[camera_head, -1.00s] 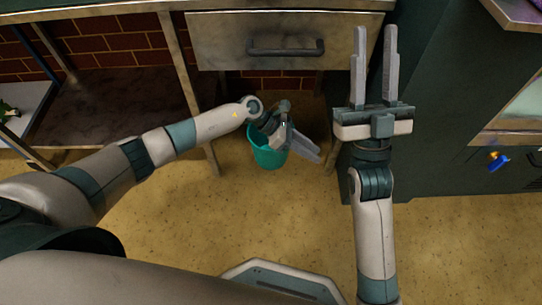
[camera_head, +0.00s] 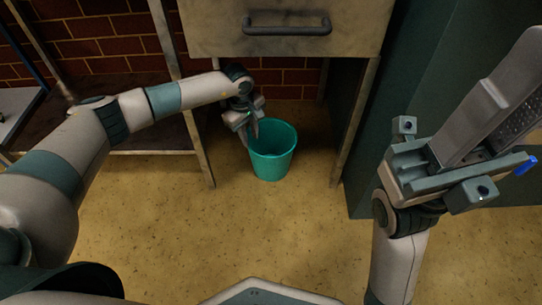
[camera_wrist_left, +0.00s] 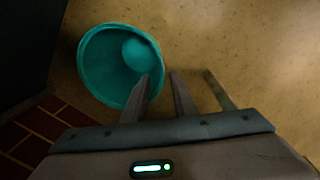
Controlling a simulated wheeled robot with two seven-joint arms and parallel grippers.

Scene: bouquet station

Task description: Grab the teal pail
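The teal pail (camera_head: 273,160) stands upright on the floor below the drawer in the head view. In the left wrist view the pail (camera_wrist_left: 92,62) is at upper left, its mouth facing the camera, and looks empty. My left gripper (camera_head: 251,131) reaches down at the pail's left rim. In the left wrist view its fingers (camera_wrist_left: 160,77) are apart, one overlapping the pail's mouth and the other just outside the rim. I cannot tell whether either touches it. My right gripper (camera_head: 510,95) is raised at the right, its fingers apart and nothing seen between them.
A drawer (camera_head: 285,32) with a dark handle overhangs the floor behind the pail. Table legs (camera_head: 190,125) stand left of the pail, close to my left forearm. A dark green cabinet (camera_head: 410,90) is at the right. The floor (camera_head: 200,240) in front is clear.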

